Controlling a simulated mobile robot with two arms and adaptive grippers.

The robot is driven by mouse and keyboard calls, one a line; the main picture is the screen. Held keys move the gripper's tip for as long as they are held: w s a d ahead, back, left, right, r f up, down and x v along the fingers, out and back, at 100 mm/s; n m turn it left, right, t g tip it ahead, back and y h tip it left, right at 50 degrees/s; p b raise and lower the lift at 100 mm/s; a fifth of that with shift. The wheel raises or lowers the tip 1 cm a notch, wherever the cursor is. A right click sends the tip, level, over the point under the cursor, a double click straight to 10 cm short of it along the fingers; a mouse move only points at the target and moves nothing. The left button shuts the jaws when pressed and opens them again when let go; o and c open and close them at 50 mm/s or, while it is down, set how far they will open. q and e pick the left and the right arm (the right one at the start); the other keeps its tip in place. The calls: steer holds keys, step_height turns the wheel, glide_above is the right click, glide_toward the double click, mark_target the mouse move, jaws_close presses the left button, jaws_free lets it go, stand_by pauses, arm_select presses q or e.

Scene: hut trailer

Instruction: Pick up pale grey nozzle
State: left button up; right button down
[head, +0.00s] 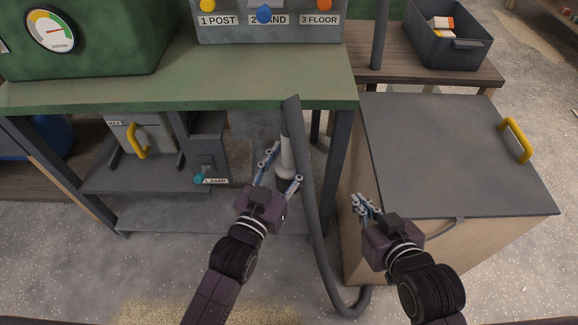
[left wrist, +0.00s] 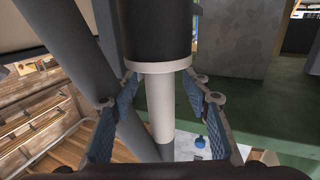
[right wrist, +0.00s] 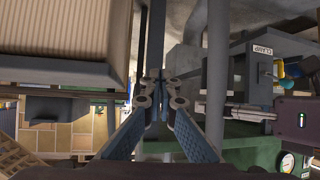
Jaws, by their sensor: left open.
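The pale grey nozzle (head: 287,155) stands roughly upright by the front edge of the green bench, at the hose (head: 312,190). My left gripper (head: 279,169) is open, with its fingers on either side of the nozzle. In the left wrist view the pale nozzle (left wrist: 160,105) runs between the blue finger pads (left wrist: 170,125), with gaps on both sides, below a dark thick section (left wrist: 156,30). My right gripper (head: 366,204) is empty, beside the grey-topped cabinet. In the right wrist view its fingertips (right wrist: 161,88) meet.
The dark hose loops down to the floor between my arms. The green bench (head: 250,80) carries a labelled button panel (head: 270,30) and has a lower shelf with a clamp unit (head: 207,150). The cabinet (head: 440,150) with a yellow handle (head: 515,140) stands at right.

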arm_select(q)
steer(key=shift+w, duration=0.1)
jaws_close()
steer(key=shift+r, duration=0.1)
steer(key=shift+r, duration=0.1)
stand_by(0.5)
